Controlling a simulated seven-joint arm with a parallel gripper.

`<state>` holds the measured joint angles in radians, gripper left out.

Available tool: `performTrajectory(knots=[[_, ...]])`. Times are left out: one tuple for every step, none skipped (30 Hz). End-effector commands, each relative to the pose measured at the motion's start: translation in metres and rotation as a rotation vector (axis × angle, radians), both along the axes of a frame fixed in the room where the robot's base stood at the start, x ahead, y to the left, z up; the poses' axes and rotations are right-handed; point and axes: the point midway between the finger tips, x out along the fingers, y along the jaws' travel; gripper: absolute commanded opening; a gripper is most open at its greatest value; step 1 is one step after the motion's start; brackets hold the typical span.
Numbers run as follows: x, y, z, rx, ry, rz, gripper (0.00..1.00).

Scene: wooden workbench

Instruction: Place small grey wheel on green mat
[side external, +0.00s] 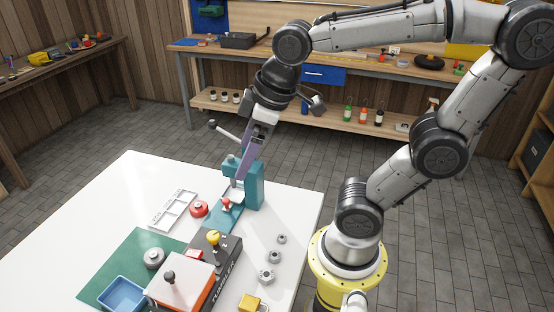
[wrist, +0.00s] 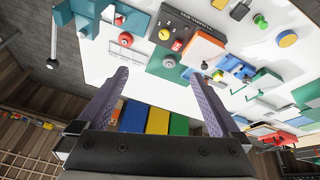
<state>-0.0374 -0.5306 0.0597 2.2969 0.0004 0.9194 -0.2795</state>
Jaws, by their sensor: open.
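The green mat (side external: 127,261) lies on the white table at the lower left. A round grey wheel-like piece with a raised centre (side external: 154,258) rests on the mat; it also shows in the wrist view (wrist: 169,62). Three small grey ring-shaped pieces, (side external: 282,239) the smallest, stand in a row near the table's right edge; I cannot tell which grey piece is the small wheel. My gripper (side external: 239,180) is above the table by the teal press, away from the grey pieces. In the wrist view its purple fingers (wrist: 158,75) are wide apart with nothing held between them.
A teal press (side external: 256,188) with a lever stands near my gripper. A red round piece (side external: 199,209) and a white divided tray (side external: 168,221) lie left of it. A blue bin (side external: 122,293) sits on the mat. A dark control box (side external: 228,254) with a yellow knob stands right of the mat.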

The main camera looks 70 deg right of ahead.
Motion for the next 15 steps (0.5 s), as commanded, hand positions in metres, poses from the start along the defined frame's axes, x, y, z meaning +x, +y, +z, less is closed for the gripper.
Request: performTrajectory(knots=[[-0.017,-0.003,-0.002,0.026,-0.028,-0.07,1.0],[-0.024,-0.004,-0.003,0.042,-0.041,-0.109,1.0],[-0.033,-0.006,-0.006,0.061,-0.055,-0.155,1.0],[-0.039,-0.006,-0.008,0.075,-0.064,-0.185,1.0],[-0.044,-0.007,-0.01,0.086,-0.072,-0.21,1.0],[-0.049,-0.007,-0.012,0.098,-0.081,-0.239,1.0],[-0.052,-0.008,-0.013,0.105,-0.085,-0.256,1.0],[-0.054,-0.008,-0.014,0.112,-0.088,-0.27,1.0],[-0.056,-0.008,-0.015,0.118,-0.092,-0.282,1.0],[-0.057,-0.008,-0.016,0.121,-0.093,-0.288,1.0],[-0.058,-0.009,-0.016,0.122,-0.093,-0.292,1.0],[-0.058,-0.009,-0.017,0.123,-0.093,-0.295,1.0],[-0.058,-0.009,-0.017,0.123,-0.093,-0.295,1.0],[-0.058,-0.008,-0.017,0.123,-0.093,-0.294,1.0],[-0.058,-0.009,-0.017,0.123,-0.093,-0.294,1.0]])
